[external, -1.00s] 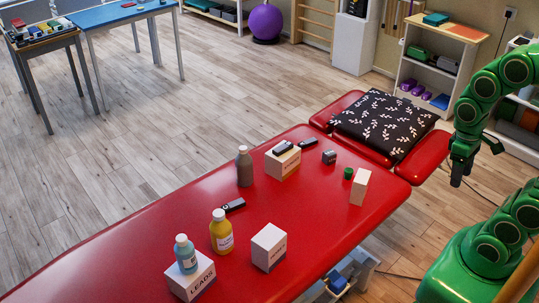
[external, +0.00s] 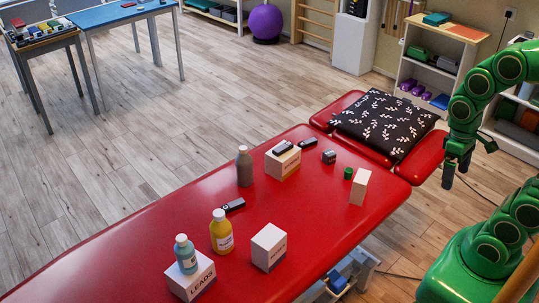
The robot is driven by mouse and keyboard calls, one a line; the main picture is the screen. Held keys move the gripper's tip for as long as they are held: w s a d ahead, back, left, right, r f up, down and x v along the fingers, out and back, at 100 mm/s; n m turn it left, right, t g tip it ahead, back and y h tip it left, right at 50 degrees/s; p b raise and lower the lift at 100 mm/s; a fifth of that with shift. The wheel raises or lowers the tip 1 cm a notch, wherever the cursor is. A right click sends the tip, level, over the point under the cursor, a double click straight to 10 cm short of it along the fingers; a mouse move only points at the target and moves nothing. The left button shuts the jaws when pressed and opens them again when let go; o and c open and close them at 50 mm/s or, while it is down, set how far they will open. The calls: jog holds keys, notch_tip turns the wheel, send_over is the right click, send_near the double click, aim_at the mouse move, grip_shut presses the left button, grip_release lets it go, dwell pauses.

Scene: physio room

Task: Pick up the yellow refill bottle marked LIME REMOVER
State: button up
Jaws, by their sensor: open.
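The yellow bottle (external: 221,233) with a white cap and a white label stands upright on the red treatment table (external: 130,245). Its label is too small to read. A blue bottle (external: 187,256) stands on a white box marked LEADS (external: 195,279) to its left, and a grey bottle (external: 244,168) stands behind it. My gripper (external: 456,177) is open and empty, pointing down beside the right edge of the table, well away from the yellow bottle.
White boxes (external: 268,247) (external: 359,187), a box (external: 283,163) with a dark item on it, a black device (external: 232,205), a small dark block (external: 329,157) and a green cap (external: 348,173) are on the table.

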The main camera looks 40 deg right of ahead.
aim_at(214, 237)
jog(key=w+a+f+m+g+y, duration=0.1)
jog(key=w+a+f+m+y, duration=0.25)
jog(key=w+a, duration=1.05)
jog(key=w+a+f+m+g+y, duration=0.1)
jog(key=w+a+f+m+y, duration=0.3)
jog(key=w+a, duration=1)
jog(key=w+a+f+m+t+y, duration=0.1)
jog(key=w+a+f+m+y, duration=0.25)
jog(key=w+a+f, duration=0.45)
jog(key=w+a+f+m+t+y, duration=0.15)
jog(key=w+a+f+m, duration=0.3)
jog(key=w+f, duration=0.7)
jog(key=shift+m+y, duration=0.35)
jog(key=shift+m, duration=0.1)
jog(key=shift+w+a+f, duration=0.1)
jog(key=shift+a+f, duration=0.1)
jog(key=shift+a, duration=0.9)
jog(key=shift+w+a+f, duration=0.1)
jog(key=shift+a+f, duration=0.15)
jog(key=shift+a, duration=0.8)
jog(key=shift+w+a+f, duration=0.1)
jog(key=shift+a+f, duration=0.1)
jog(key=shift+a, duration=0.9)
jog(key=c, duration=1.4)
